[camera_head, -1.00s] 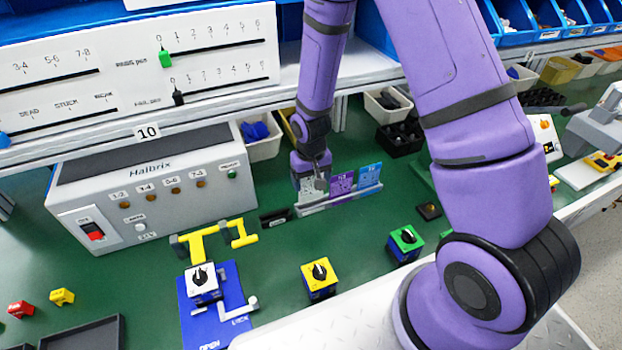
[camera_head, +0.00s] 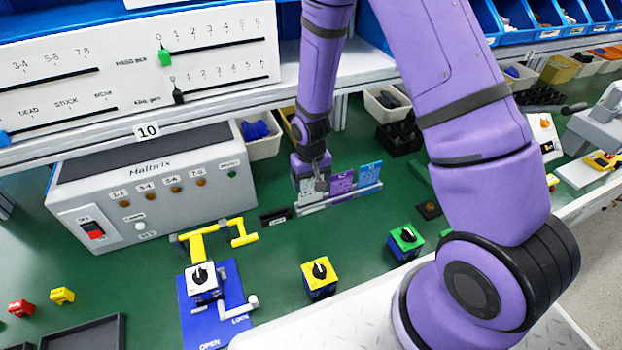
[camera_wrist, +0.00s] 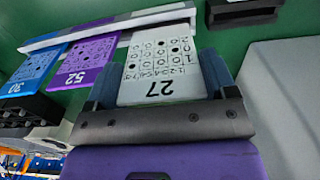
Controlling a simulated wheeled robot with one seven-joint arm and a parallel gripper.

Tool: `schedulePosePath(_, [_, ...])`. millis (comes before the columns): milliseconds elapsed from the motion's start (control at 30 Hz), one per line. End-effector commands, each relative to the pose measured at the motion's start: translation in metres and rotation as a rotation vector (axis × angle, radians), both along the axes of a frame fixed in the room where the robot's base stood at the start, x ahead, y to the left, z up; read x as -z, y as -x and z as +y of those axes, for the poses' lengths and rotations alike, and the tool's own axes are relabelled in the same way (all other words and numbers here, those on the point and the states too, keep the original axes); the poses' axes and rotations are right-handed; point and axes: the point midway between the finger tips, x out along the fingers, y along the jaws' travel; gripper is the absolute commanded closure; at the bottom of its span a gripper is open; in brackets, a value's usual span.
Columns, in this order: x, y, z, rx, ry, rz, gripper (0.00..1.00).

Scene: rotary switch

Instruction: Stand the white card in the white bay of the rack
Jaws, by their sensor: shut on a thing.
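The white card (camera_wrist: 156,50), marked 27, is between my gripper's (camera_wrist: 158,72) two dark fingers in the wrist view. In the head view my gripper (camera_head: 314,178) points down at the left end of the rack (camera_head: 340,200), shut on the white card (camera_head: 306,190). The card looks upright, and its lower edge meets the pale rack (camera_wrist: 65,38) in the wrist view. Whether it is fully seated cannot be told. A purple card (camera_head: 341,182) marked 52 and a blue card (camera_head: 369,175) marked 30 stand to its right in the rack.
A small black block (camera_head: 275,216) lies just left of the rack. The grey Halbrix box (camera_head: 150,185) stands farther left. A yellow switch block (camera_head: 319,277) and a green one (camera_head: 405,242) stand in front. Bins are behind. The green table between is clear.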

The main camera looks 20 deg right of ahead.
Motion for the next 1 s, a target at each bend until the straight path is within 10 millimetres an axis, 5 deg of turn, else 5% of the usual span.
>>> schedulePosePath(1000, [0.022, 0.0, 0.0, 0.0, 0.0, 0.0, 0.44])
